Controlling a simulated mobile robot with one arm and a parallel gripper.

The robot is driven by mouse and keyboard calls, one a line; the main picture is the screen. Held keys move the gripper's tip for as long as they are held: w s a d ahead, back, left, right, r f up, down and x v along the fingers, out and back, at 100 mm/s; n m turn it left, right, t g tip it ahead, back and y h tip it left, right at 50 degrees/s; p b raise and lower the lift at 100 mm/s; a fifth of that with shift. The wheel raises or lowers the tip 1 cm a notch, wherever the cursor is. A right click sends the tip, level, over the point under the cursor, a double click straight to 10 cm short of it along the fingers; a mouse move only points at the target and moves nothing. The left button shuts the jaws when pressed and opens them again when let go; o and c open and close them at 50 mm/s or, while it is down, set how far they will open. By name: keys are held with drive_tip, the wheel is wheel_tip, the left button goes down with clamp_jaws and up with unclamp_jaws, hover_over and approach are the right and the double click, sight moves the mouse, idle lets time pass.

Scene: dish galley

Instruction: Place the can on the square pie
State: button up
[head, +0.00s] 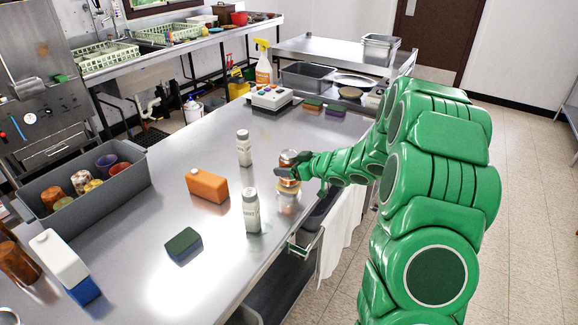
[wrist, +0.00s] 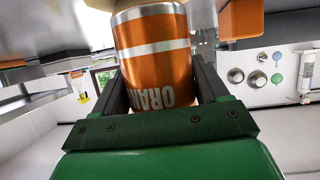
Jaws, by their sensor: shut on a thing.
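The can (head: 289,158) is orange with silver bands and is upright in my gripper (head: 300,168), above the right part of the steel table. In the wrist view the can (wrist: 155,55) sits between the two dark fingers, its lettering upside down. My gripper (wrist: 165,88) is shut on it. A small tan thing (head: 288,188) shows directly under the can, and a beige edge (wrist: 98,5) shows at the can's far end in the wrist view. It may be the square pie, but its shape is mostly hidden. I cannot tell if the can touches it.
Two white bottles (head: 244,148) (head: 251,210) and an orange block-shaped container (head: 207,185) stand left of the can. A green sponge (head: 183,244) lies nearer. A grey bin (head: 100,203) with cups is at left. A button box (head: 270,97) stands behind.

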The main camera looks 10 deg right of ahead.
drive_tip(key=o, duration=1.3)
drive_tip(key=shift+o, duration=0.2)
